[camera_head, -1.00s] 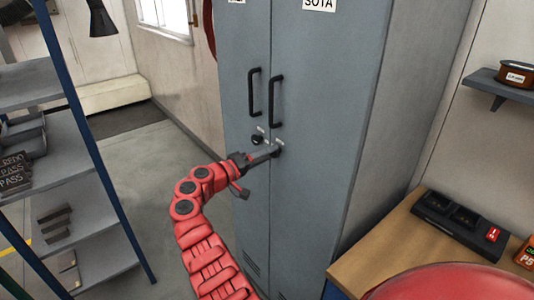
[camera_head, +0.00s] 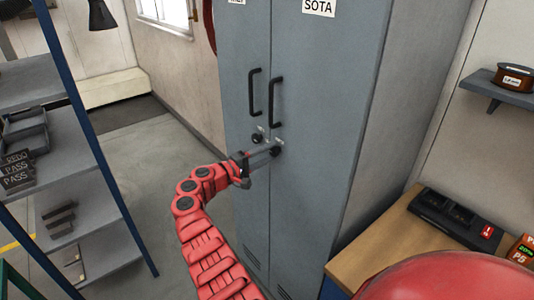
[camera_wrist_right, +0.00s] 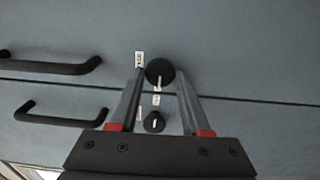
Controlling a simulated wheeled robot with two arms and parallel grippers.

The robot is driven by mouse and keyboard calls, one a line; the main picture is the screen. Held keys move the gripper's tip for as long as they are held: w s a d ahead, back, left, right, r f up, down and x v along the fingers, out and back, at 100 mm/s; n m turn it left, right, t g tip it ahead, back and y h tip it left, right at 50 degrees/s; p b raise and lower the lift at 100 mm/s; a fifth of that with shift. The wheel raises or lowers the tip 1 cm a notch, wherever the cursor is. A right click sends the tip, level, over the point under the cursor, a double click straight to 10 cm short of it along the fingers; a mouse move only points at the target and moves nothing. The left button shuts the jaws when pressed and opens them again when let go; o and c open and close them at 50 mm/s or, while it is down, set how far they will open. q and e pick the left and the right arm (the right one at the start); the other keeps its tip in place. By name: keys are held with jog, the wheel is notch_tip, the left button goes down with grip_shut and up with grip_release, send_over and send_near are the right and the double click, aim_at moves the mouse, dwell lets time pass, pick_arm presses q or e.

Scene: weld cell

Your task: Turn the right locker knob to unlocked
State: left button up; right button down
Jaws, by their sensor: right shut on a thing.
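The grey locker (camera_head: 320,120) has two doors, each with a black bar handle and a round black knob below it. The right knob (camera_wrist_right: 160,72) is on the door labelled SOTA. My right gripper (camera_head: 274,151) reaches it from the left, and in the wrist view its two fingertips (camera_wrist_right: 159,78) are shut on the knob from both sides. The left knob (camera_wrist_right: 154,122) sits between the fingers nearer the palm, apparently untouched; it also shows in the head view (camera_head: 257,138). Small white labels are beside the knobs, too small to read. The right knob's pointer cannot be made out. My left gripper is out of view.
A shelf rack (camera_head: 90,190) with dark trays and plates stands at the left. A wooden bench (camera_head: 385,250) with a black charger (camera_head: 455,216) is at the right, below a wall shelf (camera_head: 485,85). The floor between rack and locker is clear.

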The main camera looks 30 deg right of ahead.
dwell(0.3)
jog(key=shift+c, duration=2)
grip_release()
jog(key=s+a+b, duration=0.1)
jog(key=a+b, duration=0.3)
jog(key=a, duration=1.3)
jog(key=shift+s+a, duration=0.15)
jog(key=shift+a, duration=0.05)
